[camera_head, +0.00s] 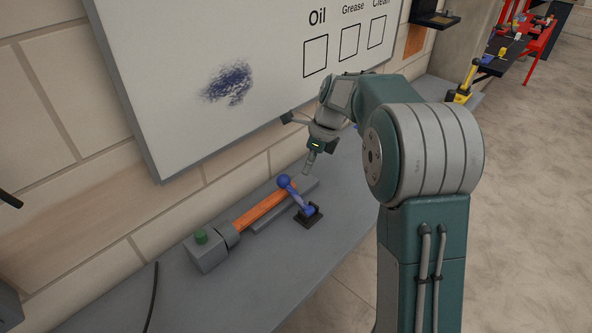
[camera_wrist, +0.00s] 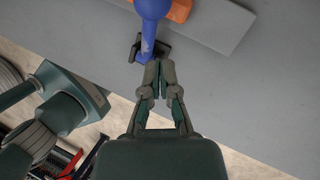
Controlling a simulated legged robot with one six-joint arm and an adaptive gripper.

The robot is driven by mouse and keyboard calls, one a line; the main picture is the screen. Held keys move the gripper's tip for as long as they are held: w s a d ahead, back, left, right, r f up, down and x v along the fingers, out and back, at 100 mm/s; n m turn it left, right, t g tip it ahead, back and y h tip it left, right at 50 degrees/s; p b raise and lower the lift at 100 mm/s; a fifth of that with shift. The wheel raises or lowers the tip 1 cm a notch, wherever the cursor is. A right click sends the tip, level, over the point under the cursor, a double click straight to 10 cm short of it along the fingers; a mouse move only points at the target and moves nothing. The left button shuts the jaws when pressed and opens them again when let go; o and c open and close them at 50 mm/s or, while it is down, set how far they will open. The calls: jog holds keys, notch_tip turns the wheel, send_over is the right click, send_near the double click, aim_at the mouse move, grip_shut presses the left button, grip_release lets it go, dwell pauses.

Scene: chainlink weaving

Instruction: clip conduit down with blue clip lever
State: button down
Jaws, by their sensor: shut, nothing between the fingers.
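An orange conduit (camera_head: 262,207) lies along a grey strip on the bench, its near end in a grey fitting on a grey box. A blue clip lever (camera_head: 297,195) with a round knob stands on a small black base (camera_head: 308,217) at the bench's front side. Its knob is over the conduit's far end. In the wrist view the blue lever (camera_wrist: 153,10) rises toward the camera, with a piece of the orange conduit (camera_wrist: 180,9) behind it. My gripper (camera_head: 307,170) is shut and empty, above the bench just beyond the knob. In the wrist view its fingertips (camera_wrist: 159,66) are beside the lever.
The grey box (camera_head: 207,251) has a green button on top. A whiteboard (camera_head: 190,80) with a blue scribble and checkboxes hangs on the wall behind. A black cable (camera_head: 151,297) lies at the near left. The bench (camera_head: 335,202) right of the lever is clear.

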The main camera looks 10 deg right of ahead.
jog(key=w+v, duration=0.1)
jog(key=v, duration=0.8)
jog(key=s+a+r+n+t+h, duration=0.1)
jog(key=s+r+n+t, duration=0.1)
jog(key=s+r+n, duration=0.55)
jog(key=s+f+n+t+h, duration=0.1)
jog(key=s+f+n, duration=0.3)
jog(key=s+n, duration=0.4)
jog(key=s+f+n+t+h, duration=0.1)
jog(key=s+f+n+t, duration=0.2)
jog(key=s+n, duration=0.6)
jog(key=s+f, duration=0.1)
jog(key=s, duration=0.5)
jog(key=shift+s+t+h, duration=0.35)
jog(key=shift+t+h, duration=0.05)
